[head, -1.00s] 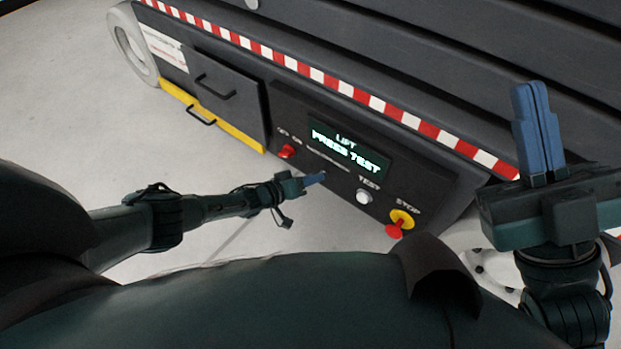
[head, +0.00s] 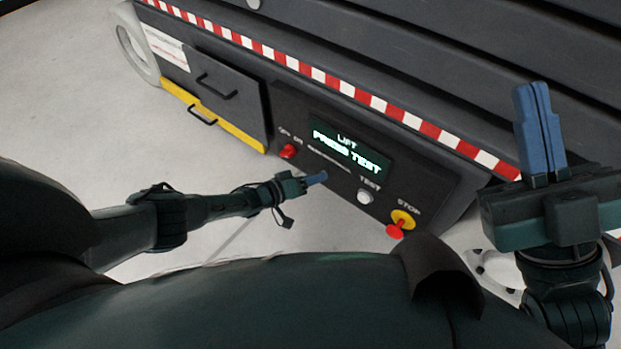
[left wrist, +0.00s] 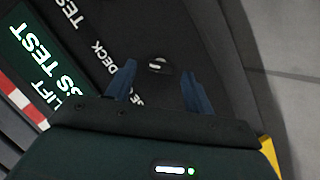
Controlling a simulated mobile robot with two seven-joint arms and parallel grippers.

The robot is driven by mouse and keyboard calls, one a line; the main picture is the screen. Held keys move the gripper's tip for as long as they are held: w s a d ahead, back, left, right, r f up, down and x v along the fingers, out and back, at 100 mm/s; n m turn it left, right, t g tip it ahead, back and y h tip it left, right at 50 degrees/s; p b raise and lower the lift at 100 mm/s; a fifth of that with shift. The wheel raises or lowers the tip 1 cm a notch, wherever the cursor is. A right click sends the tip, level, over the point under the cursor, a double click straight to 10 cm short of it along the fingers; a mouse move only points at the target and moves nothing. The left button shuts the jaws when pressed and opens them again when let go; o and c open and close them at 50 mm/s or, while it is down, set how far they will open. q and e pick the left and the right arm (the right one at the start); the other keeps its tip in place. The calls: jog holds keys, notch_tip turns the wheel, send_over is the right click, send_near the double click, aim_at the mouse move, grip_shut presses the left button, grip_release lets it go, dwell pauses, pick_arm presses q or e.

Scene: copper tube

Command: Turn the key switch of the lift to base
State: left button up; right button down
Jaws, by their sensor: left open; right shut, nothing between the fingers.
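The key switch (left wrist: 158,66) is a small light metal piece on the dark lift panel, in the left wrist view. It sits between and a little beyond the two blue fingers of my open left gripper (left wrist: 158,80). No contact with it shows. In the head view my left gripper (head: 318,179) is at the panel below the lift display (head: 350,148), which reads "PRESS TEST". It hides the key switch there. Lettering beside the switch is partly covered by the left finger; "DECK" is readable. My right gripper (head: 537,108) is raised at the right, shut and empty.
A red knob (head: 289,151) is left of the display. A pale TEST button (head: 364,196) and a red STOP knob on yellow (head: 400,222) are to the right of my left gripper. A drawer-like front with handles (head: 216,87) is further left.

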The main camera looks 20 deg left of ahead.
jog(key=shift+r, duration=0.1)
pick_arm(q)
jog(key=p+v, duration=0.6)
jog(key=v, duration=0.7)
jog(key=shift+p, duration=0.35)
pick_arm(e)
notch_tip(320, 180, down, 8)
jog(key=m+g+h, duration=0.1)
jog(key=m+h, duration=0.6)
jog(key=m, duration=0.1)
jog(key=shift+s+a+g+h, duration=0.2)
jog(key=shift+a+g+h, duration=0.2)
pick_arm(q)
jog(key=shift+r, duration=0.1)
